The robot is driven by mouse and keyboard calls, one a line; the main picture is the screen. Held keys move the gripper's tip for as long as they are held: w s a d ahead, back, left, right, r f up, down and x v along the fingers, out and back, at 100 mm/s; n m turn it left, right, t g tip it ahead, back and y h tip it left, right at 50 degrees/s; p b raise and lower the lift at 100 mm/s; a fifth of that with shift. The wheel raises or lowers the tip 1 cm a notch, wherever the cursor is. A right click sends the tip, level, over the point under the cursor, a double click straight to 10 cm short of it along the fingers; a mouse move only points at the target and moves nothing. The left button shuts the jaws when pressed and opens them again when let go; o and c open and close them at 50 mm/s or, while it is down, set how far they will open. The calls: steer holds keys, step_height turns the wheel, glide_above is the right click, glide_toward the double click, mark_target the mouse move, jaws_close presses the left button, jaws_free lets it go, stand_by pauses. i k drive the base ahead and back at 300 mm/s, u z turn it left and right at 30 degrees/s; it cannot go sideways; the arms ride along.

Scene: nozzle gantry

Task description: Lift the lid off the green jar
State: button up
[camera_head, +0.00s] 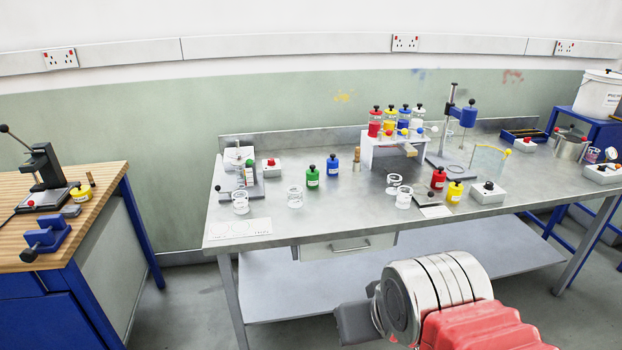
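The green jar (312,180) stands upright on the steel bench, left of the middle. Its dark lid (312,168) sits on top of it. A blue jar (332,168) with a dark lid stands close behind it to the right. Part of my arm, red and bright metal with a dark grey end, shows low in front of the bench, well apart from the green jar. I cannot make out my gripper's fingers in this view.
A small stand (241,180) with a green item is further left. Red (438,178) and yellow (455,192) jars stand to the right. The bench (340,212) is bare in front.

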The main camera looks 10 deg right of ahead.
mark_target(311, 172)
steer(key=k, duration=1.35)
steer(key=z, duration=0.5)
steer(key=i, duration=2.45)
steer(key=u, duration=1.05)
steer(key=i, duration=0.5)
steer(key=u, duration=0.3)
